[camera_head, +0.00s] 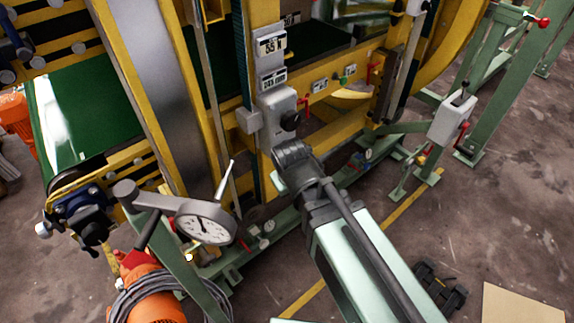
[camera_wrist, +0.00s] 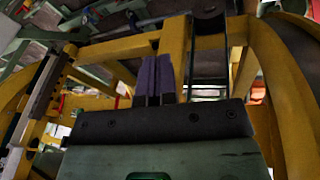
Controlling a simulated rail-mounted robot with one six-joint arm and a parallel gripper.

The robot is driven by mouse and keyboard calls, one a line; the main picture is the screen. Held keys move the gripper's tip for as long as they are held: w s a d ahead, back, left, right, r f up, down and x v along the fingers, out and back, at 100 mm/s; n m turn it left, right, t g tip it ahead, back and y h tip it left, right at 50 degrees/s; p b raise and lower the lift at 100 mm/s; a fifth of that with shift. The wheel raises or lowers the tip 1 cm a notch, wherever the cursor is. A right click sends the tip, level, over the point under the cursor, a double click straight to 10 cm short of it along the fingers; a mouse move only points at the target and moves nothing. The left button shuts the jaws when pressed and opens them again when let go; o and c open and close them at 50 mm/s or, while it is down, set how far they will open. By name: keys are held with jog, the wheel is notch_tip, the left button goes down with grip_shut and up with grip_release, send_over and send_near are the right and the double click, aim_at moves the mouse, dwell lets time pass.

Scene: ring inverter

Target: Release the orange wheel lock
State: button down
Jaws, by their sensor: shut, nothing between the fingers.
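I cannot pick out an orange wheel lock for certain in either view. My gripper shows in the wrist view as two dark purple fingers (camera_wrist: 157,78) pressed together, with nothing between them. They point at yellow framework of the machine (camera_wrist: 175,40). In the head view my arm reaches up from the bottom right to the machine's front, and the fingertips cannot be made out. Its end is just below a grey box with a black knob (camera_head: 290,120). Whether it touches anything is not clear.
A round dial gauge (camera_head: 203,222) and an orange motor with coiled cable (camera_head: 155,298) stand at lower left. A green belt (camera_head: 80,115) runs behind. A green stand with a red lever (camera_head: 462,132) is at right. The concrete floor (camera_head: 500,215) at right is mostly clear.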

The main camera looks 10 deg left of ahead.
jog(key=w+a+r+n+t+y, duration=0.1)
jog(key=w+a+r+n+t, duration=0.1)
jog(key=a, duration=0.3)
jog(key=shift+w+r+n+t, duration=0.15)
jog(key=shift+w+n+t, duration=0.35)
jog(key=shift+w+t, duration=0.4)
jog(key=w+d+f+b, duration=0.1)
jog(key=w+f+b, duration=0.7)
jog(key=w, duration=0.1)
jog(key=shift+w+d, duration=0.2)
jog(key=shift+d, duration=0.1)
